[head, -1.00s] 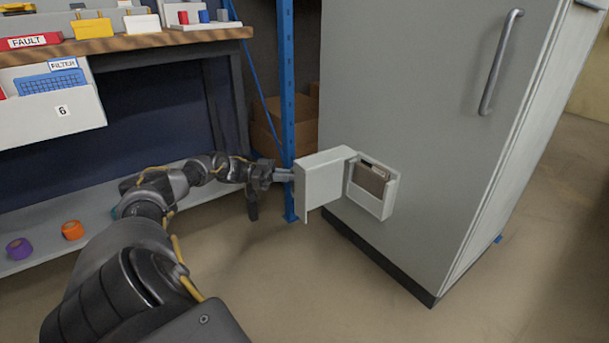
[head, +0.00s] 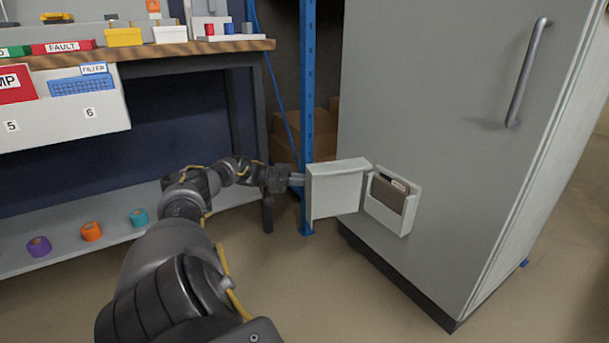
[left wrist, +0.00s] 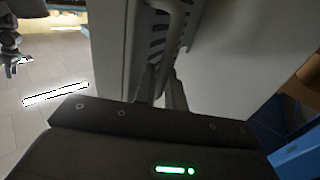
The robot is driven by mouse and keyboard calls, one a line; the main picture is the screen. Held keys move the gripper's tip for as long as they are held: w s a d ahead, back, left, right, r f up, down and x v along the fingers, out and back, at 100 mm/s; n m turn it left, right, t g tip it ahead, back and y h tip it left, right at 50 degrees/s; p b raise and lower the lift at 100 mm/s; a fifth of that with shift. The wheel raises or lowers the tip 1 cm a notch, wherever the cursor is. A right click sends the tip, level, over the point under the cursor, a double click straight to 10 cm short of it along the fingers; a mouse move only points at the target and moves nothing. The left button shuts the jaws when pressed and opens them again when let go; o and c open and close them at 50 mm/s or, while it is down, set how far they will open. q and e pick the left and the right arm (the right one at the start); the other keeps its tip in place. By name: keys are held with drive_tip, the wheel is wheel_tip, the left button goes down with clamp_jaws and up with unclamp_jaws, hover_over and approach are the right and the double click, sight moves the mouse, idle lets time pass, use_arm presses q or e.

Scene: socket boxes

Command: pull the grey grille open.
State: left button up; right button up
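The grey grille (head: 338,191) is a small hinged panel low on the grey cabinet's front. It stands swung out to the left of its open recess (head: 393,202). My left gripper (head: 300,180) is at its outer left edge. In the left wrist view the grille's slotted face (left wrist: 158,42) and a curved handle (left wrist: 178,16) show. The fingers of my left gripper (left wrist: 162,90) reach up close together around the handle's lower part and appear shut on it; the contact is partly hidden. What looks like my right gripper (left wrist: 15,62) shows small at the left wrist view's edge.
The tall cabinet (head: 440,120) has a long bar handle (head: 527,72). A brown folder (head: 388,190) sits in the recess. A blue post (head: 307,110) stands just behind my left gripper. A workbench (head: 190,50) with bins is at left; tape rolls lie on its lower shelf (head: 65,237).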

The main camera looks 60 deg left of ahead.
use_arm(q)
drive_tip(key=o, duration=0.4)
drive_tip(key=shift+w+d, duration=0.15)
drive_tip(key=shift+w, duration=0.05)
drive_tip(key=b+v, duration=0.1)
drive_tip(key=v, duration=1)
drive_tip(key=shift+s+b, duration=0.2)
drive_tip(key=shift+b, duration=0.2)
